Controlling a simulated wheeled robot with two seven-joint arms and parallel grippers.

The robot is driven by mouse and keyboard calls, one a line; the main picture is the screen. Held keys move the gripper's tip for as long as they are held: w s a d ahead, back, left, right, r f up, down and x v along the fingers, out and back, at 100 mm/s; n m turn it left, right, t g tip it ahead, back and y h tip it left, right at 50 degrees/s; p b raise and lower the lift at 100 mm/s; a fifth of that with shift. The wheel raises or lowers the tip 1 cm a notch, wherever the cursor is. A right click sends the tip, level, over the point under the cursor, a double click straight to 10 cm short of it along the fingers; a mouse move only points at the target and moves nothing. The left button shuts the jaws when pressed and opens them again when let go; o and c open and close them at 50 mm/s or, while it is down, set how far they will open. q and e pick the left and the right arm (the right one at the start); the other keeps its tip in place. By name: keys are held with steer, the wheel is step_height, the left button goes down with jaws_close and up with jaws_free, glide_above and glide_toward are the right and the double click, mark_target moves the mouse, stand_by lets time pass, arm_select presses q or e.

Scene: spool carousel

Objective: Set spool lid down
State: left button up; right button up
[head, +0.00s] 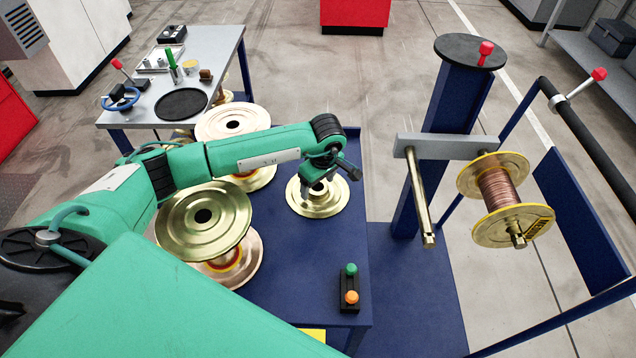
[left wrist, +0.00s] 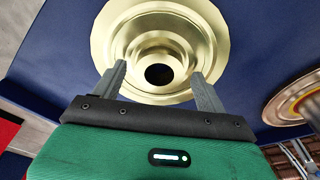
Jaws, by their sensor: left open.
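A round brass spool lid (head: 334,206) with a raised ring and a dark centre hole lies on the blue bench top (head: 300,260), below my left gripper (head: 318,192). It appears flat, but a small gap beneath it cannot be ruled out. In the left wrist view the lid (left wrist: 115,40) fills the top middle. My left gripper (left wrist: 160,78) is open there, its two grey fingers apart on either side of the hub. Whether the fingers touch the hub is unclear. My right gripper is not in view.
A spool with a brass top flange (head: 175,222) stands left of the lid, another (head: 262,120) behind it. A button box (head: 349,291) sits in front. A rack at right has a bare rod (head: 419,195) and a copper wire spool (head: 497,190). A grey table (head: 222,62) stands behind left.

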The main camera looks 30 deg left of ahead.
mark_target(318, 186)
arm_select(q)
steer(key=r, duration=0.4)
steer(key=shift+d, duration=0.3)
step_height(318, 186, up, 8)
steer(key=d, duration=0.1)
steer(key=shift+s+f+b, duration=0.15)
steer(key=shift+s+b, duration=0.15)
steer(key=shift+b, duration=0.1)
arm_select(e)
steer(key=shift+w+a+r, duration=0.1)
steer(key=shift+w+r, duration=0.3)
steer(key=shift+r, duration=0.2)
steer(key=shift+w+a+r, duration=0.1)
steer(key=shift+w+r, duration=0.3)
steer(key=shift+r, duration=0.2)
arm_select(q)
steer(key=shift+d, duration=0.1)
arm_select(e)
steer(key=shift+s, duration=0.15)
